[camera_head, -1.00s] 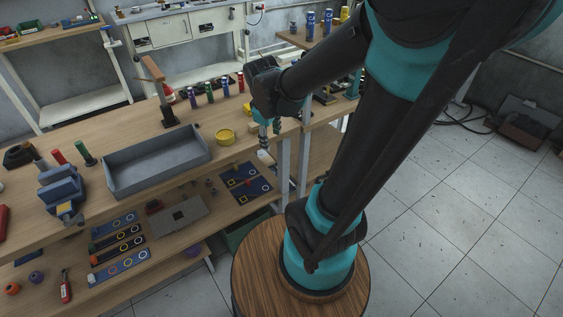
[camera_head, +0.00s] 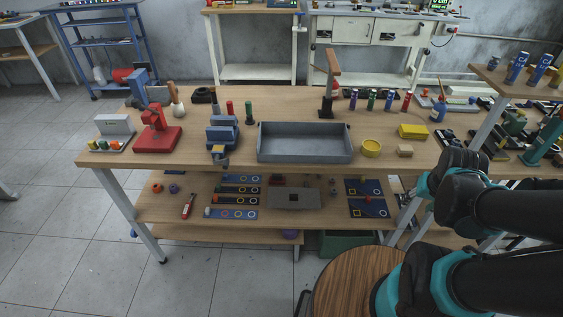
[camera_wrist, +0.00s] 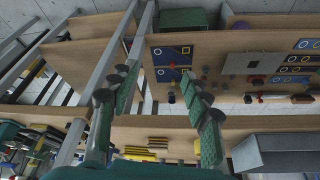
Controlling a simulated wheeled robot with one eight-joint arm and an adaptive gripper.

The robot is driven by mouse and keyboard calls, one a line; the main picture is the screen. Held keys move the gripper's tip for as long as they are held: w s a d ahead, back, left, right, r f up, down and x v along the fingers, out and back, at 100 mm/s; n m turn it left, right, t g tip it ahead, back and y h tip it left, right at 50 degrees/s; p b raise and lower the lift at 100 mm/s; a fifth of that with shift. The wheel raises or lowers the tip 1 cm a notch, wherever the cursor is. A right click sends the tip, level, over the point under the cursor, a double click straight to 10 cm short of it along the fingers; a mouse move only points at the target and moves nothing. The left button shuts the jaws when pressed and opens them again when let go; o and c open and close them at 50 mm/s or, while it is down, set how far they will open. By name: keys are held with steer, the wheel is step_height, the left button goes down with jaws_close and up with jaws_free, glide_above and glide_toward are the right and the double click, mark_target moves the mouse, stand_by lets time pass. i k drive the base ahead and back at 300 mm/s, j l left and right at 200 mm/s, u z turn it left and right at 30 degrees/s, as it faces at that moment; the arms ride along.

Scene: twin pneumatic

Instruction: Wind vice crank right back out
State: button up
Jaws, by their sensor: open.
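A blue vice (camera_head: 222,134) stands at the front edge of the wooden bench, left of the grey tray. Its crank (camera_head: 219,158) seems to be the small part at its front, over the bench edge; its details are too small to tell. A second blue vice (camera_head: 141,86) stands at the bench's back left. My gripper (camera_head: 425,187) is at the right end of the bench, well away from both vices. In the wrist view my gripper (camera_wrist: 158,75) has its two green fingers spread wide with nothing between them. No vice shows clearly there.
The grey tray (camera_head: 305,157) lies between my gripper and the nearer vice; it also shows in the wrist view (camera_wrist: 275,147). A red press (camera_head: 157,137) stands left. A round wooden stool (camera_head: 350,285) is in front.

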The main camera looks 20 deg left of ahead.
mark_target(216, 160)
steer(key=u, duration=2.05)
steer(key=k+l+u, duration=0.1)
steer(key=u, duration=0.55)
steer(key=k+l+u, duration=0.2)
steer(key=k+u, duration=0.15)
steer(key=k, duration=0.15)
steer(key=k+l+u, duration=0.1)
steer(key=k+u, duration=0.3)
steer(key=k, duration=0.55)
